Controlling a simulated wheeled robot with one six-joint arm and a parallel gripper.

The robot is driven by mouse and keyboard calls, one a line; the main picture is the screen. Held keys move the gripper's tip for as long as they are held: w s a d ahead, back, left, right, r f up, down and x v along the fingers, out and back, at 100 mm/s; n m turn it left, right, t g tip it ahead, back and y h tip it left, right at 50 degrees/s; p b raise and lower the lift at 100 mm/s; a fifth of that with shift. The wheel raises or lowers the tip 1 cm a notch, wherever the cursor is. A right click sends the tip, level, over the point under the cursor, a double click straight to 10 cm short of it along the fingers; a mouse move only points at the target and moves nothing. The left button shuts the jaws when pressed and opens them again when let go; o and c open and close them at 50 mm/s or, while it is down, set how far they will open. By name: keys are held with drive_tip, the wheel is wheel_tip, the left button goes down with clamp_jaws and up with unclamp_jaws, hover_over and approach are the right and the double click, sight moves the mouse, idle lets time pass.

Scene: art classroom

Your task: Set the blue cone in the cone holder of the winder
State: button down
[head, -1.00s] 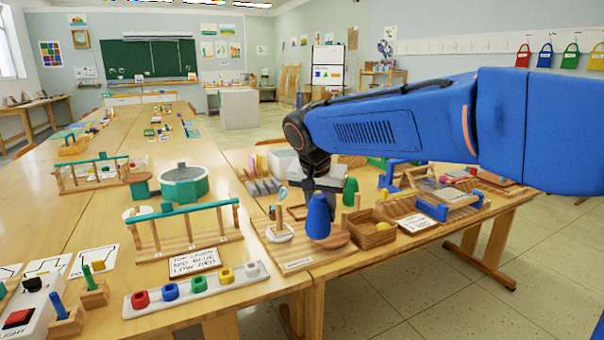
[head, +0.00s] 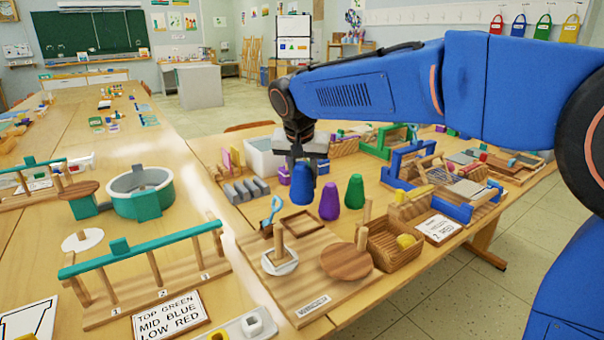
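My gripper (head: 303,152) points down and is shut on the blue cone (head: 302,186), which hangs upright below it, tip up. The winder is a wooden board (head: 318,284) at the near end of the right-hand table. On it, a white round holder (head: 270,266) with an upright wooden peg (head: 279,245) stands at the left, apparently the cone holder, with nothing on it. A wooden disc (head: 346,264) with a peg stands at the right. In the picture the cone appears behind the board, up and right of the white holder; its exact height is hard to tell.
A purple cone (head: 329,201) and a green cone (head: 354,192) stand just right of the blue one. A blue loop (head: 271,210) rises behind the holder. A basket (head: 388,250) stands right of the winder. A teal-railed rack (head: 150,252) is on the left table.

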sight(300, 168)
drive_tip(key=shift+f, duration=2.15)
drive_tip(key=shift+f, duration=1.65)
idle(1.4)
drive_tip(key=c, duration=1.2)
unclamp_jaws()
drive_tip(key=shift+r, duration=0.1)
drive_tip(key=v, duration=1.6)
drive_tip(key=shift+r, duration=0.15)
drive_tip(key=shift+s+r, duration=0.2)
drive_tip(key=shift+r, duration=0.25)
